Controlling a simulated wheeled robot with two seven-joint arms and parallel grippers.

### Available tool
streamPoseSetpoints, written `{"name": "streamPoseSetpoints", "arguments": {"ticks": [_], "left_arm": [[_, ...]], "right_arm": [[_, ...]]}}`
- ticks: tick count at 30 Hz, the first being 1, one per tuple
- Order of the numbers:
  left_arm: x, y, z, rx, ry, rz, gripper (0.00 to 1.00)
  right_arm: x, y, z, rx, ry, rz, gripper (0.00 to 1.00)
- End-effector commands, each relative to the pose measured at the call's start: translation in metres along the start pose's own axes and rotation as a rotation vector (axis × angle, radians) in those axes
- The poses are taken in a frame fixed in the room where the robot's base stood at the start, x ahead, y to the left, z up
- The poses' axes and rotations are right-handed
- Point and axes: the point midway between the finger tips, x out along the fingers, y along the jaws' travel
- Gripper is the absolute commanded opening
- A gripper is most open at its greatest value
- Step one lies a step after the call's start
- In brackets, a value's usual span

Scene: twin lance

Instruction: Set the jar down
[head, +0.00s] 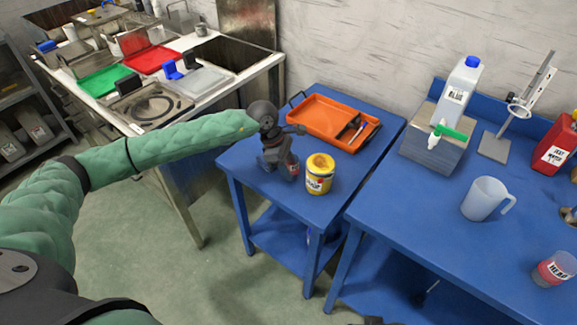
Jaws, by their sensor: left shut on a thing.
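My left gripper (286,172) is over the small blue table, pointing down, shut on a small jar (293,168) with a red label. The gripper hides much of the jar. The jar is low over the tabletop, and I cannot tell whether its base touches. The small blue table (262,199) has bare top in front of and left of the gripper. My right gripper is not in view.
An orange tray (306,113) with dark-handled tools lies at the table's back. A sink counter (250,72) stands back left.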

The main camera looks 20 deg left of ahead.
Motion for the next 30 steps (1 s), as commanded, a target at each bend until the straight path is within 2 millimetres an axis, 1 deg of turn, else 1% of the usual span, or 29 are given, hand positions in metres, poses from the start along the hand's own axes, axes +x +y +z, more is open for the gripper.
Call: {"name": "streamPoseSetpoints", "arguments": {"ticks": [1,4,12,17,23,30], "left_arm": [[0.0,0.0,0.0,0.0,0.0,0.0,0.44],[0.0,0.0,0.0,0.0,0.0,0.0,0.63],[0.0,0.0,0.0,0.0,0.0,0.0,0.64],[-0.006,0.001,0.0,0.0,0.0,0.002,0.64],[-0.037,0.001,-0.001,0.001,0.001,0.003,0.64],[-0.084,0.001,0.0,0.001,0.0,0.003,0.64]], "right_arm": [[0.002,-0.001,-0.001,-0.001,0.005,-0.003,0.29],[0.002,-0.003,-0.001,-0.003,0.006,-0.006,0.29],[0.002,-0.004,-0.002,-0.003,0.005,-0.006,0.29],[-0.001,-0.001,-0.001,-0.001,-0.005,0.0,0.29],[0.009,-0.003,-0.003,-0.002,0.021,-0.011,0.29],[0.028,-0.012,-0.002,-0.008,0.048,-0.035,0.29]]}}
